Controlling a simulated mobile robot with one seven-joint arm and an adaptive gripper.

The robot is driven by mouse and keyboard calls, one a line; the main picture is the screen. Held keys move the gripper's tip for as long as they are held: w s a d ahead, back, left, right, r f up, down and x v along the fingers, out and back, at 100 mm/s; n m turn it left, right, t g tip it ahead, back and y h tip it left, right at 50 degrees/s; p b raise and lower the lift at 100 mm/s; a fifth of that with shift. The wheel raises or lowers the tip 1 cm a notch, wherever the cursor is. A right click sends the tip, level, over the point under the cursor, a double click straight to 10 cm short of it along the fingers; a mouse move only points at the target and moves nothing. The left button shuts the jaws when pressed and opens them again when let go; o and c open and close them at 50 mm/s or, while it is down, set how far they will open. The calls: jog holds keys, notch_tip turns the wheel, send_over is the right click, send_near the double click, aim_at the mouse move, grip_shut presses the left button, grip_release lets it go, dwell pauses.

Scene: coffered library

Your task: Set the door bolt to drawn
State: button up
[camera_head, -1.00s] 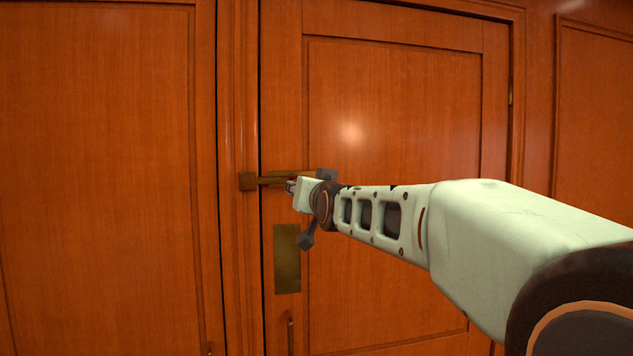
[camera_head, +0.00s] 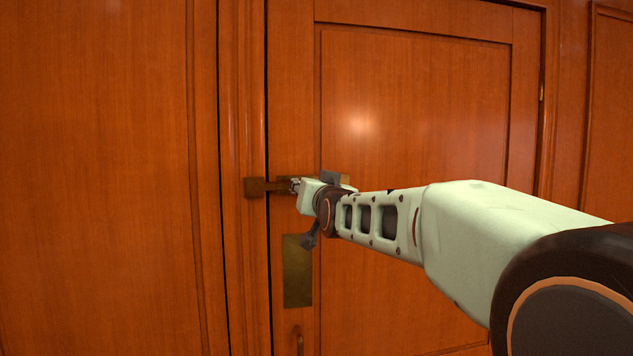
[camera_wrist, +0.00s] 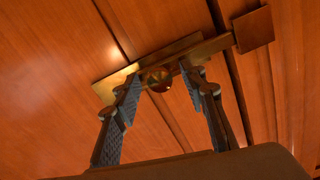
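The brass door bolt shows in the wrist view, with a backplate (camera_wrist: 112,90) on the door, a bar (camera_wrist: 212,46) and a round knob (camera_wrist: 157,79). The bar reaches across the door gap to the square keeper (camera_wrist: 253,29) on the frame. In the head view the bar (camera_head: 277,187) also meets the keeper (camera_head: 254,187), while my gripper hides the knob. My gripper (camera_wrist: 160,78) is open, with one finger on each side of the knob. Small gaps seem to show between fingers and knob; contact is unclear.
The wooden door (camera_head: 415,110) stands closed in its frame. A brass plate (camera_head: 297,270) and a small handle (camera_head: 299,344) sit below the bolt. Flat wood panelling (camera_head: 100,180) lies to the left, with no loose objects in view.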

jog(key=shift+w+a, duration=0.15)
jog(key=shift+w, duration=0.35)
jog(key=shift+s, duration=0.1)
jog(key=shift+c, duration=0.2)
grip_shut()
